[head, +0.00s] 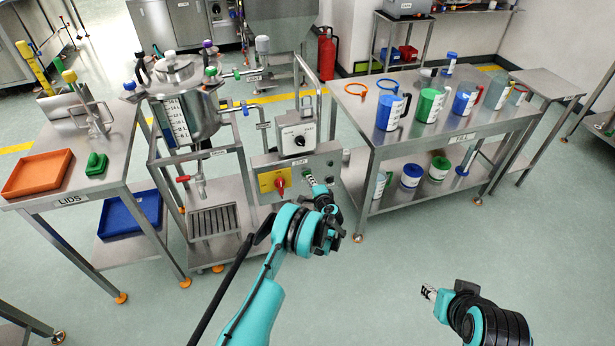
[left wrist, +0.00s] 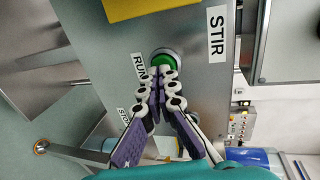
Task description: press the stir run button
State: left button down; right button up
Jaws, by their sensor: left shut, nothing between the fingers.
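The green stir run button (left wrist: 164,62) sits in a metal ring on the grey control panel (left wrist: 195,62), beside the "RUN" label (left wrist: 139,66) and below the large "STIR" label (left wrist: 217,35) in the left wrist view. My left gripper (left wrist: 158,82) is shut and empty. Its fingertips overlap the button's lower edge in that view; I cannot tell whether they touch it. A "STOP" label (left wrist: 123,116) shows lower left, with its button hidden by the fingers. In the head view my left gripper (head: 310,180) is at the panel's front (head: 325,160). My right gripper (head: 429,292) hangs over open floor, its finger state unclear.
A red knob on a yellow plate (head: 274,181) is left of my left gripper. A steel vessel (head: 182,105) is left, and a table with jugs (head: 429,104) is right. The front floor is clear.

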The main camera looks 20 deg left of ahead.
pick_arm(q)
jog(key=shift+w+a, duration=0.5)
jog(key=shift+w, duration=0.15)
dwell(1.2)
jog(key=shift+s+d, duration=0.8)
jog(key=shift+s, duration=0.35)
jog(key=shift+s+d, duration=0.8)
jog(key=shift+s, duration=0.35)
jog(key=shift+r, duration=0.15)
